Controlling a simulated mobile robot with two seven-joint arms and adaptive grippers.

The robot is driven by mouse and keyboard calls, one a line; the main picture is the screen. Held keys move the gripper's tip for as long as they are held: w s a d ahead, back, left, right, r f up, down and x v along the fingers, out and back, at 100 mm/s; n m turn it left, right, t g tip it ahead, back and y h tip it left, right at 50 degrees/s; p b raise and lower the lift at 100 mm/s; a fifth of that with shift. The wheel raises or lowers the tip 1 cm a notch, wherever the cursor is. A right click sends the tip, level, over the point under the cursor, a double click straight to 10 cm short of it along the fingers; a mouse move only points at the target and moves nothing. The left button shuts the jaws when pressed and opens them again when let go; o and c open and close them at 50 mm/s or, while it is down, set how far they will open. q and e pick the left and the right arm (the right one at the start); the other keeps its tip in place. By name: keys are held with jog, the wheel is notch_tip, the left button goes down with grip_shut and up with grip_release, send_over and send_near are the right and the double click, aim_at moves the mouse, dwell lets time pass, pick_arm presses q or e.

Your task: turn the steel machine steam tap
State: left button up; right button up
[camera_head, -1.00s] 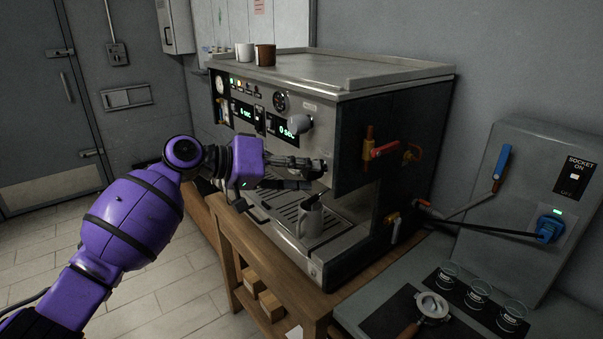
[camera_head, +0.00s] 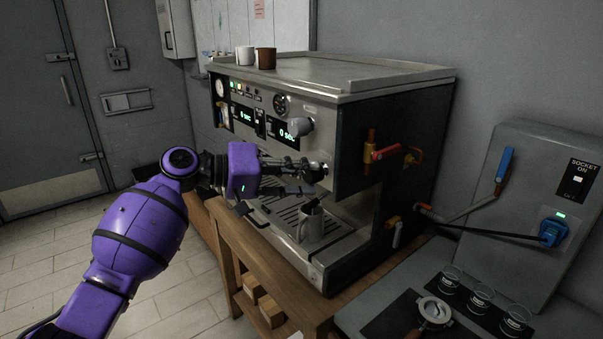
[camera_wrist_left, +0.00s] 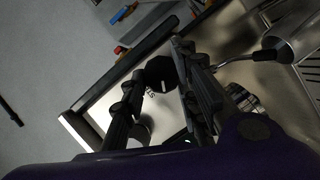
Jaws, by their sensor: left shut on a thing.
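The steel machine (camera_head: 345,72) stands on a wooden table. My left gripper (camera_head: 316,170) reaches its front from the left, below a grey knob (camera_head: 300,126). In the left wrist view my left gripper (camera_wrist_left: 165,68) has its fingers closed around a dark knob (camera_wrist_left: 160,74), which appears to be the steam tap. My right gripper is not in view.
A metal jug (camera_head: 310,222) stands on the drip tray (camera_head: 341,243) below my gripper. Red-handled valves (camera_head: 385,153) stick out from the machine's right side. Two mugs (camera_head: 265,57) stand on top. A portafilter (camera_head: 434,312) and small glasses (camera_head: 481,296) lie at the lower right.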

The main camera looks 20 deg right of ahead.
pick_arm(q)
jog(key=shift+s+d+r, duration=0.15)
jog(key=shift+s, duration=0.05)
jog(key=o, duration=0.9)
jog(key=shift+c, duration=0.2)
jog(key=shift+o, duration=0.9)
jog(key=shift+a, duration=0.2)
jog(key=a+r, duration=0.2)
jog(key=a, duration=0.9)
jog(key=shift+a, duration=0.2)
jog(key=shift+r, duration=0.1)
